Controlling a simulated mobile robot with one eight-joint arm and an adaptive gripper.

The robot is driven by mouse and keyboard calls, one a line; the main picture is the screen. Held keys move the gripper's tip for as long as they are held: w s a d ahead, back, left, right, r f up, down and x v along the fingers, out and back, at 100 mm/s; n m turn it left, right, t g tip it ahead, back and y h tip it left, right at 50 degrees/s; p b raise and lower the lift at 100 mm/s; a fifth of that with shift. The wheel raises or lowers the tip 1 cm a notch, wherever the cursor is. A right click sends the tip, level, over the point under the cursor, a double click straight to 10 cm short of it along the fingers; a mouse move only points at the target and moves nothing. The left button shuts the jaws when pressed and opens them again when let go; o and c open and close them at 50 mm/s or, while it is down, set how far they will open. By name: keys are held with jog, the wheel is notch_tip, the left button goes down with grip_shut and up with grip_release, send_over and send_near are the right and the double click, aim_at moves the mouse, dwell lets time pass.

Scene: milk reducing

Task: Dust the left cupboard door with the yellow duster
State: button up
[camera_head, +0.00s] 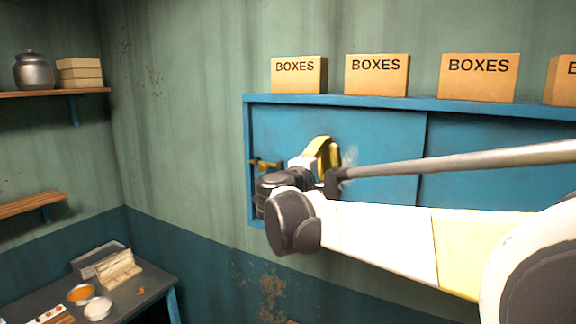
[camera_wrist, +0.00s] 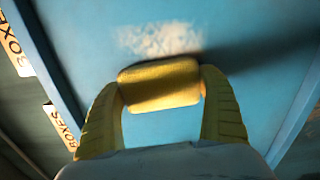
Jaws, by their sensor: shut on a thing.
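The left cupboard door (camera_head: 385,140) is a blue panel in the wall cupboard, with a pale dusty patch that shows in the wrist view (camera_wrist: 160,38) just beyond the duster. The yellow duster (camera_wrist: 160,85) is a small block held between the two yellow fingers of my gripper (camera_wrist: 160,88). My gripper (camera_head: 322,155) is shut on the duster in front of the left door. In the head view my arm and gripper hide the lower part of the door and most of the duster. I cannot tell whether the duster touches the door.
Several cardboard boxes (camera_head: 376,75) marked BOXES stand on the cupboard top (camera_head: 340,99). A yellow handle (camera_head: 264,164) is at the door's left side. Shelves (camera_head: 50,93) and a table (camera_head: 150,282) with bowls are at the left. The right door (camera_head: 490,138) is partly behind my arm.

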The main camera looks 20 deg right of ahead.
jog(key=shift+r+p, duration=0.35)
jog(key=shift+r, duration=0.35)
jog(key=s+d+p, duration=0.1)
jog(key=s+d, duration=0.7)
jog(key=s, duration=0.3)
jog(key=shift+d, duration=0.25)
dwell(0.4)
jog(key=shift+f, duration=0.1)
jog(key=shift+a, duration=0.1)
jog(key=shift+p+v, duration=0.75)
jog(key=shift+v, duration=2.15)
